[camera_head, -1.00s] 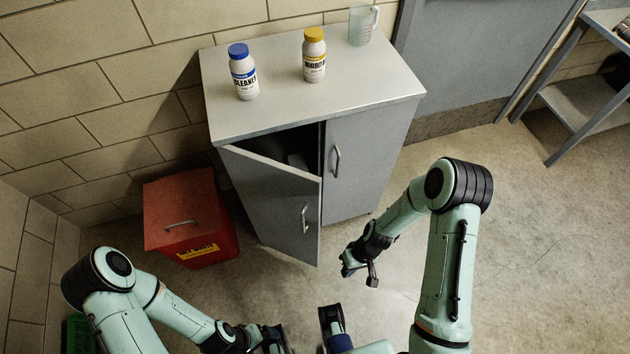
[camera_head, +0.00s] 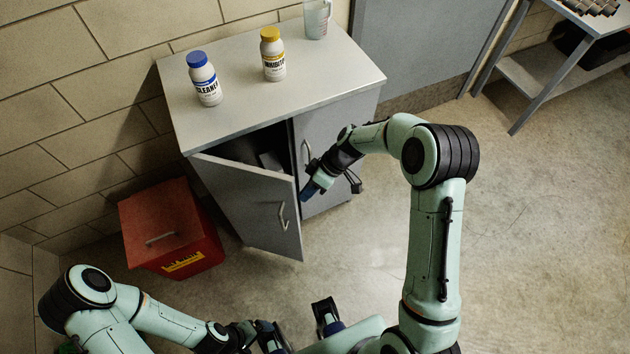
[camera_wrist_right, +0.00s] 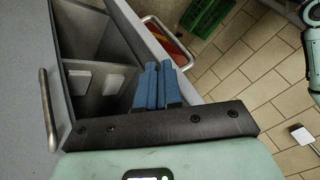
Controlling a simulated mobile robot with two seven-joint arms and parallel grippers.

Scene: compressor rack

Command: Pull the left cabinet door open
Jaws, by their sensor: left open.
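The grey left cabinet door (camera_head: 250,208) stands partly open, swung out from the cabinet, with a bar handle (camera_head: 282,215) on its outer face. My right gripper (camera_head: 310,190) is at the door's free edge, in front of the closed right door. In the right wrist view its two blue fingers (camera_wrist_right: 160,72) are together, with nothing seen between them. They point into the gap, close to the left door's inner side (camera_wrist_right: 150,40); contact cannot be told. My left gripper (camera_head: 298,329) is open and empty low in the head view, apart from the door.
A red bin (camera_head: 172,230) stands left of the open door. A blue-capped bottle (camera_head: 206,82), a yellow-capped bottle (camera_head: 273,57) and a clear jug (camera_head: 317,18) stand on the cabinet top (camera_head: 260,105). The floor right of the cabinet is clear.

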